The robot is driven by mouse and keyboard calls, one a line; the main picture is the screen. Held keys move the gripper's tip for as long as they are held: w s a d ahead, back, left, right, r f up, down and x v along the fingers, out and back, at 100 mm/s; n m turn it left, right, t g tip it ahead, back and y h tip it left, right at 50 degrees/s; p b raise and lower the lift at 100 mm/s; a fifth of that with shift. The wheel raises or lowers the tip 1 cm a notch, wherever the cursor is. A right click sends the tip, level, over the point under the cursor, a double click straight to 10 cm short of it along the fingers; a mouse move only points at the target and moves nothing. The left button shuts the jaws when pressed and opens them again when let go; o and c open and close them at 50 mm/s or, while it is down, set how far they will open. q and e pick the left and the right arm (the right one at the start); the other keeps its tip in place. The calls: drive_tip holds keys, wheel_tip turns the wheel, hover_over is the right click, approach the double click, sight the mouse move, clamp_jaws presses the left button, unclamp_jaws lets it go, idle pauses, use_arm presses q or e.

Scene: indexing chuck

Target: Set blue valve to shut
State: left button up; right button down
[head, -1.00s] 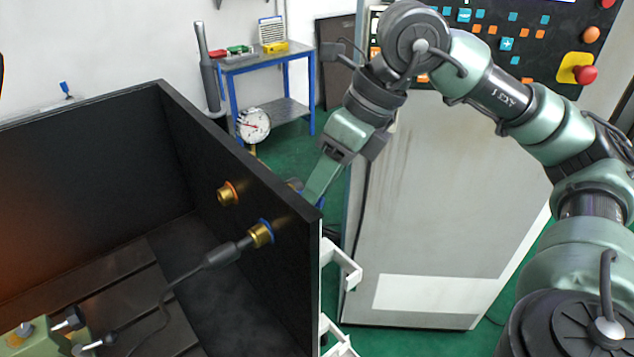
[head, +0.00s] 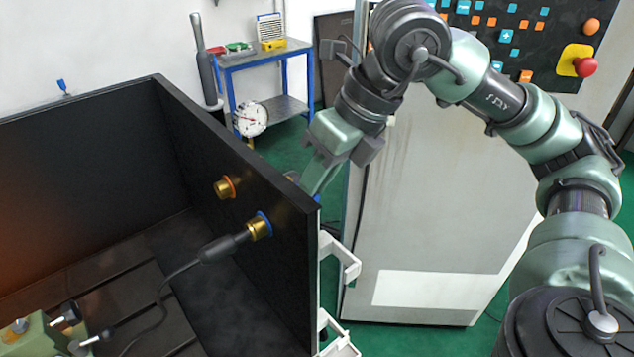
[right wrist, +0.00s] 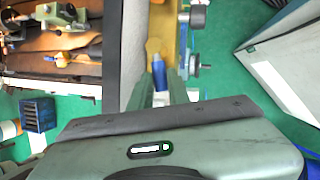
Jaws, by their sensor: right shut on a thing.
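The blue valve handle (right wrist: 158,66) shows in the right wrist view between the fingers, in front of a brass-yellow part. My right gripper (right wrist: 160,78) is shut on it. In the head view my right gripper (head: 312,182) reaches down behind the black box's right wall, which hides its fingertips and most of the valve. On that wall's inner side are a brass fitting with a blue ring (head: 259,226), with a black cable plug in it, and one with an orange ring (head: 225,187). My left gripper is in neither view.
The black box (head: 180,130) fills the left of the head view, with a green fixture (head: 35,335) inside. A grey cabinet (head: 430,220) stands close to the right of my gripper. A dial gauge (head: 251,119) shows beyond the wall, near a blue table (head: 265,60).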

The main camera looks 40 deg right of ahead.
drive_tip(key=shift+a+m, duration=0.25)
drive_tip(key=shift+m, duration=0.35)
drive_tip(key=shift+h, duration=0.3)
drive_tip(key=c, duration=1.3)
unclamp_jaws()
drive_tip(key=shift+c, duration=0.2)
drive_tip(key=shift+d, duration=0.1)
